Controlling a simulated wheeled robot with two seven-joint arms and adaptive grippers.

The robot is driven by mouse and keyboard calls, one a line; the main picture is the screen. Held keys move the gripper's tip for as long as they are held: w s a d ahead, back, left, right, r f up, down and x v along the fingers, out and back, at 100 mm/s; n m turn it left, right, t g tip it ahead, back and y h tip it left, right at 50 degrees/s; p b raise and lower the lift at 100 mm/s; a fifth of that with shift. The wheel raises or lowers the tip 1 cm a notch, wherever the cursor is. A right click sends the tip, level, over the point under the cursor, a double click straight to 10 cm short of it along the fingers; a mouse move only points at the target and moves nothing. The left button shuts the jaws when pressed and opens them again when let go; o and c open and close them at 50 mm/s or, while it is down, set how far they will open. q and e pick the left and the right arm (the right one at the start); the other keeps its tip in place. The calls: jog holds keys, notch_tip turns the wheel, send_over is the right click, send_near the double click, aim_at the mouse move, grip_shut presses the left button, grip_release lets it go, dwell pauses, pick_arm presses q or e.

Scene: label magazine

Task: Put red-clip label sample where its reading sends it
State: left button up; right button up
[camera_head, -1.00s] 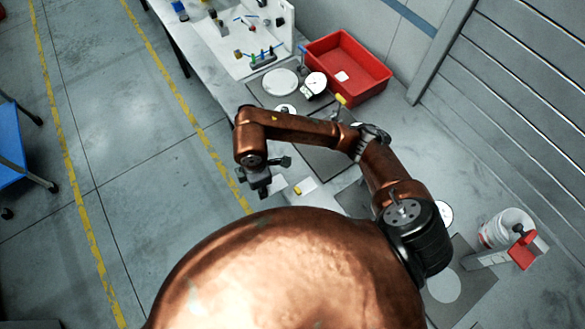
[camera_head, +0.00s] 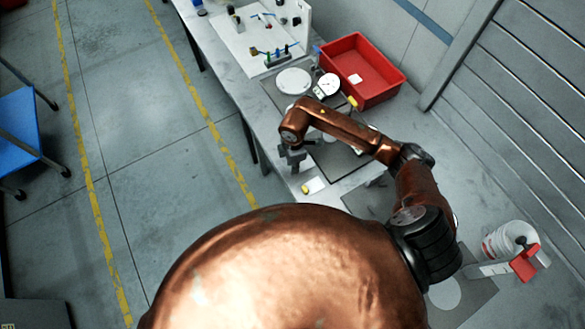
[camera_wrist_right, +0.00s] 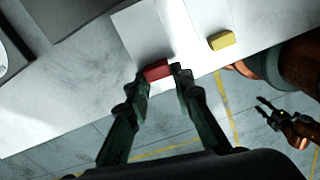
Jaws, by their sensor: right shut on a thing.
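In the right wrist view my right gripper (camera_wrist_right: 165,74) is shut on the red clip (camera_wrist_right: 157,70) of the red-clip label sample, whose white sheet (camera_wrist_right: 143,38) stretches away from the fingers. In the head view this gripper (camera_head: 293,165) is at the table's front edge, and the red clip is hidden. A second label with a yellow clip (camera_wrist_right: 222,40) lies just right of it; it also shows in the head view (camera_head: 314,186). My left gripper (camera_wrist_right: 268,111) is at the lower right of the wrist view, empty, fingers apart; it is not visible in the head view.
A red bin (camera_head: 378,95) holding a white piece stands at the table's back right. A round dial (camera_head: 328,83) and a white disc (camera_head: 292,81) are beside it. A white stand (camera_head: 266,66) with coloured pieces is farther back. A white bucket (camera_head: 503,240) stands at right.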

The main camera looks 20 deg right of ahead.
notch_tip(320, 180, down, 2)
jog(key=shift+s+f+p, duration=0.1)
jog(key=shift+f+p, duration=0.05)
jog(key=shift+p, duration=0.2)
jog(key=shift+f, duration=0.3)
jog(key=shift+f, duration=0.15)
jog(key=o, duration=0.9)
jog(key=shift+o, duration=0.2)
